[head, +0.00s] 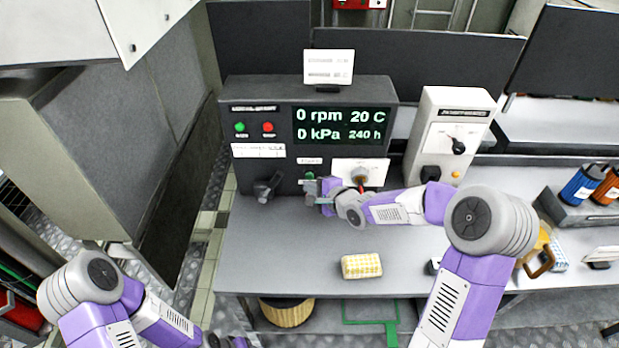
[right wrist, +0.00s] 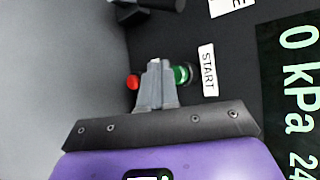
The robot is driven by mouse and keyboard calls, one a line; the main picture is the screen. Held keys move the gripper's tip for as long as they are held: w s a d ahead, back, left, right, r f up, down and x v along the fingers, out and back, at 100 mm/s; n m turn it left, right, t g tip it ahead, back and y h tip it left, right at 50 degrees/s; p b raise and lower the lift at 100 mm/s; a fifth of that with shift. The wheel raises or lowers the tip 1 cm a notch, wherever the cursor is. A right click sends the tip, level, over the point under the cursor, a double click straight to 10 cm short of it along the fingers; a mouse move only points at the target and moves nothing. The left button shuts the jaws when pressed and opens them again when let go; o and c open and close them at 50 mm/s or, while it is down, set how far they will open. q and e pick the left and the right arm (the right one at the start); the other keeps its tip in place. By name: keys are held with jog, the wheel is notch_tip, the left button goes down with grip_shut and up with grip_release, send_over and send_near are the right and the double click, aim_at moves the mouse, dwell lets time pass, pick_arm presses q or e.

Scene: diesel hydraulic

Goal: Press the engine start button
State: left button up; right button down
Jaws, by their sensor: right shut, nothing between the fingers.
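The green engine start button (head: 309,175) is on the front of the dark control panel (head: 285,165), under a white label. In the right wrist view the green button (right wrist: 182,74) sits beside the START label (right wrist: 207,70). My right gripper (head: 312,190) is shut and empty just in front of the panel, slightly below the button. In the right wrist view its fingertips (right wrist: 155,68) are close beside the button and partly cover it. I cannot tell whether they touch it. My left gripper (head: 228,341) shows only partly at the bottom edge.
The display (head: 342,125) reads 0 rpm and 0 kPa. A red part (right wrist: 133,82) shows beside the fingers. A black lever (head: 267,187) is to the left. A grey knob box (head: 447,135) stands right. A yellow block (head: 361,266) lies on the bench (head: 290,255).

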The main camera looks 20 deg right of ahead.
dwell(0.8)
jog(key=shift+w+d+p, duration=0.15)
jog(key=shift+w+p, duration=0.3)
jog(key=shift+p, duration=0.05)
jog(key=shift+w+d+p, duration=0.1)
jog(key=shift+w+p, duration=0.3)
jog(key=shift+w, duration=0.1)
dwell(0.6)
dwell(0.3)
jog(key=shift+s+a, duration=0.25)
jog(key=shift+s, duration=0.7)
jog(key=shift+s+a+b, duration=0.2)
jog(key=shift+s+a, duration=0.05)
jog(key=shift+s, duration=0.55)
jog(key=shift+s+a+b, duration=0.15)
jog(key=shift+s+a, duration=0.05)
jog(key=shift+s, duration=0.6)
jog(key=shift+s+a+b, duration=0.2)
jog(key=shift+s+a, duration=0.05)
jog(key=shift+s, duration=0.55)
